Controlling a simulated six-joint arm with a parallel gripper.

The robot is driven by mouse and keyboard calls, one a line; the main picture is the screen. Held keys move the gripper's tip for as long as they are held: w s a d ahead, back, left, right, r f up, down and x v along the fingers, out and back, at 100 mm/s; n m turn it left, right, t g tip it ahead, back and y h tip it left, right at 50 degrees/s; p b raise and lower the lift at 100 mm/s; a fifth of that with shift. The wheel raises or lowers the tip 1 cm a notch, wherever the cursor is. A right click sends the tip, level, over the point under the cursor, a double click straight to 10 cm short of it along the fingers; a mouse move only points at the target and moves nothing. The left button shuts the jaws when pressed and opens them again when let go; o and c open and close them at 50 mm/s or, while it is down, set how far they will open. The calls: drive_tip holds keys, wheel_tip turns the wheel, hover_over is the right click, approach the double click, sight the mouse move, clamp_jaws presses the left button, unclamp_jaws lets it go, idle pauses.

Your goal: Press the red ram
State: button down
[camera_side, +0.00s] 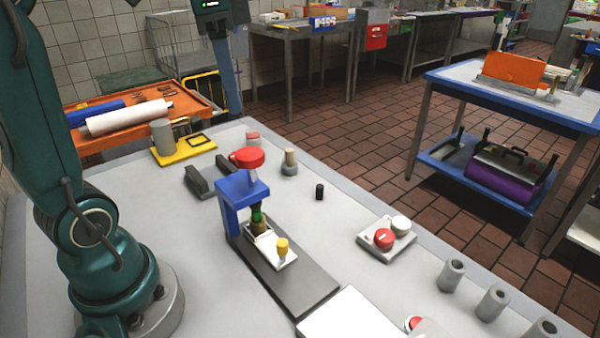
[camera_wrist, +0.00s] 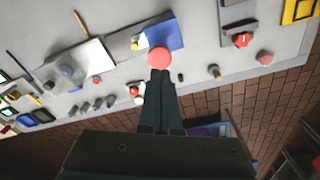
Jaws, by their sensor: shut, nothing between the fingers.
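The red ram (camera_side: 248,157) shows as a round red head just above the blue press frame (camera_side: 240,188) in the side view. In the wrist view the round red head (camera_wrist: 159,58) lies at the edge of the blue press (camera_wrist: 165,35). My gripper (camera_wrist: 160,73) is shut and empty, its dark fingertips lined up with the red head in the picture. The gap between them cannot be judged. A white carriage (camera_side: 284,263) with a yellow knob (camera_side: 282,246) sits at the front of the press.
A switch box (camera_side: 372,248) with red and white buttons stands right of the press. Several grey tubes (camera_side: 452,275) line the right edge. A small black cylinder (camera_side: 319,191) and a wooden-topped peg (camera_side: 290,160) stand nearby. Grey blocks (camera_side: 199,183) lie left of the press.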

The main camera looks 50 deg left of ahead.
sight(243, 154)
drive_tip(key=shift+w+d+f, duration=0.1)
drive_tip(key=shift+w+f, duration=0.05)
drive_tip(key=shift+f, duration=1.45)
drive_tip(key=shift+w+f, duration=0.1)
drive_tip(key=shift+f, duration=1.5)
drive_tip(key=shift+f, duration=1.55)
drive_tip(key=s, duration=0.1)
drive_tip(key=s+a+r, duration=0.1)
drive_tip(key=s, duration=0.1)
drive_tip(key=shift+a, duration=0.15)
drive_tip(key=shift+w, duration=0.1)
